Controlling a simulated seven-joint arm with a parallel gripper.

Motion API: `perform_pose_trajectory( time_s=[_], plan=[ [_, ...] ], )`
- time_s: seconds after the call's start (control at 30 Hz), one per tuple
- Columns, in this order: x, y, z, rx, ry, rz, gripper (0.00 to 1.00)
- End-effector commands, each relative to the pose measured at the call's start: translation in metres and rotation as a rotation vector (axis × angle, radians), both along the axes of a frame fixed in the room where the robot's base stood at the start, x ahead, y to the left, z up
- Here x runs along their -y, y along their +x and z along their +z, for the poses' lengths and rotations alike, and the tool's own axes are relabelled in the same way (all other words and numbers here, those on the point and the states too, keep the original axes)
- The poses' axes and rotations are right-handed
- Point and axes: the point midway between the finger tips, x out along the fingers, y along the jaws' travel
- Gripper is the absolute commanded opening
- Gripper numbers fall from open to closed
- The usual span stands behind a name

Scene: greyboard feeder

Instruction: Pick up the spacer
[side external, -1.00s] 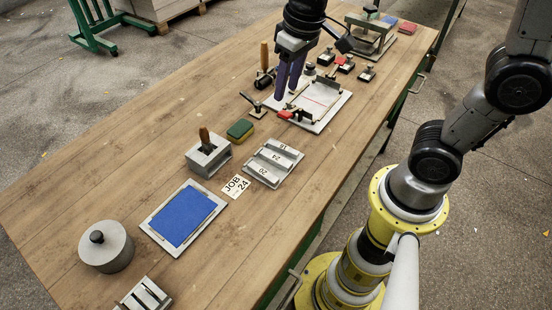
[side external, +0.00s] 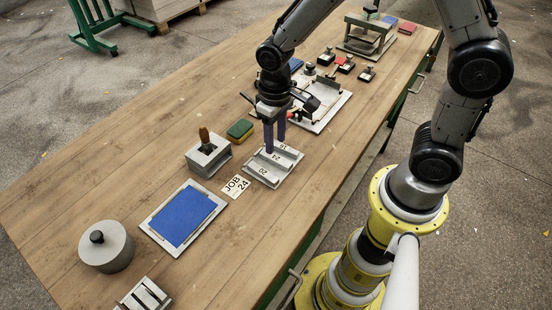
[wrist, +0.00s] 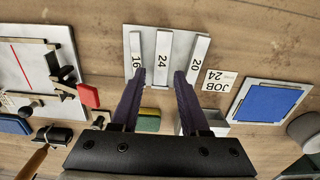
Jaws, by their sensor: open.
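Three grey bar spacers lie side by side in a light grey rack (side external: 250,172). They are marked 16 (wrist: 135,50), 24 (wrist: 162,52) and 20 (wrist: 198,50). A white card (side external: 236,186) reading JOB 24 lies beside the rack and also shows in the wrist view (wrist: 217,80). My gripper (side external: 275,147) is open and empty over the rack, pointing down. In the wrist view its purple fingertips (wrist: 158,74) lie to either side of the number end of the 24 spacer. The fingers partly hide the spacers in the side view. I cannot tell the exact height gap.
A grey block with a wooden-handled tool (side external: 207,155) and a green-yellow sponge (side external: 240,130) stand left of the rack. A blue pad (side external: 183,214) lies nearer the front. A white board with a red line (wrist: 22,55) and clamps is on the other side.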

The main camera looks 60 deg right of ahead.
Motion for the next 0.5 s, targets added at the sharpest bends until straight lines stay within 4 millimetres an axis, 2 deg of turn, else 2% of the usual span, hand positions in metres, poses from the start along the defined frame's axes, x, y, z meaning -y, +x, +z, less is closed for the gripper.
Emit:
perform_pose_trajectory(
  time_s=[0.3, 0.5],
  plan=[
    [-0.003, -0.005, -0.042, -0.005, -0.001, 0.000, 0.45],
    [-0.003, -0.004, -0.051, -0.001, 0.000, 0.000, 0.45]
  ],
)
